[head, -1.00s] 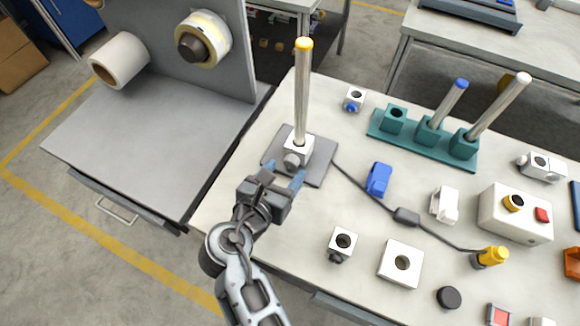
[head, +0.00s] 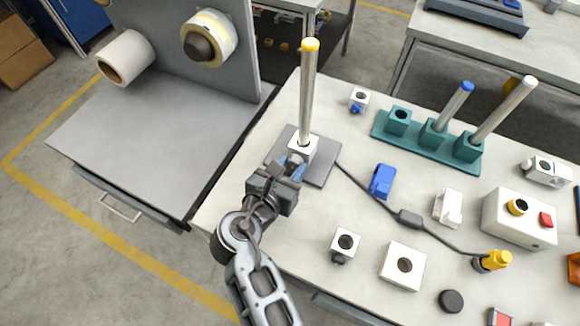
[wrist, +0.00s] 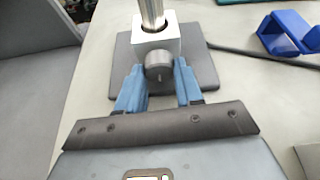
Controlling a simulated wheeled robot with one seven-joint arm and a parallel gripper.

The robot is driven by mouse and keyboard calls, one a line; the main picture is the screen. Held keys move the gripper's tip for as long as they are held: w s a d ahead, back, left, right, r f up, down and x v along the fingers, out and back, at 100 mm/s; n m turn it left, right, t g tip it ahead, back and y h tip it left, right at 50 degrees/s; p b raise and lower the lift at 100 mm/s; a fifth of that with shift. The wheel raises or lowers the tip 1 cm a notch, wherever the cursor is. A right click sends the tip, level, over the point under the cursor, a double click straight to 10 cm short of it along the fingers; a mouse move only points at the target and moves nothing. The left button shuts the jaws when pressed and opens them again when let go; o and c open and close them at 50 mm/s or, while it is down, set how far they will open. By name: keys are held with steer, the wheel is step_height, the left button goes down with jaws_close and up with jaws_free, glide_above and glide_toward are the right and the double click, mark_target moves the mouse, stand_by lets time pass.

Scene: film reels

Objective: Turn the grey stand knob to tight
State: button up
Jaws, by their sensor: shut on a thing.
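The grey stand knob (wrist: 158,66) sticks out of the front of a white block (head: 306,146) on a dark grey base plate (head: 323,168). A silver post (head: 307,95) with a yellow top stands upright in the block. My gripper (head: 296,164) is at the front of the block. In the wrist view its blue fingers (wrist: 159,76) lie on either side of the knob and are shut on it. In the head view the knob is mostly hidden by the fingers. I cannot read any tight or loose mark on it.
A black cable with an inline box (head: 410,218) runs right from the stand to a yellow plug (head: 496,260). A blue clip (head: 382,181), a small white block (head: 345,243) and a teal rack (head: 425,145) stand to the right. A grey panelled bench (head: 150,150) is at left.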

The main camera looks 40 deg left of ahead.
steer(key=shift+c, duration=0.8)
steer(key=shift+d+m+y+p, duration=0.1)
steer(key=shift+m+y+p, duration=0.2)
steer(key=shift+m+y, duration=0.4)
steer(key=shift+m+g+y, duration=0.3)
steer(key=shift+m+y, duration=0.1)
steer(key=shift+m, duration=0.4)
steer(key=o, duration=1)
steer(key=shift+o, duration=0.2)
steer(key=shift+s, duration=0.1)
steer(key=shift+v, duration=3.8)
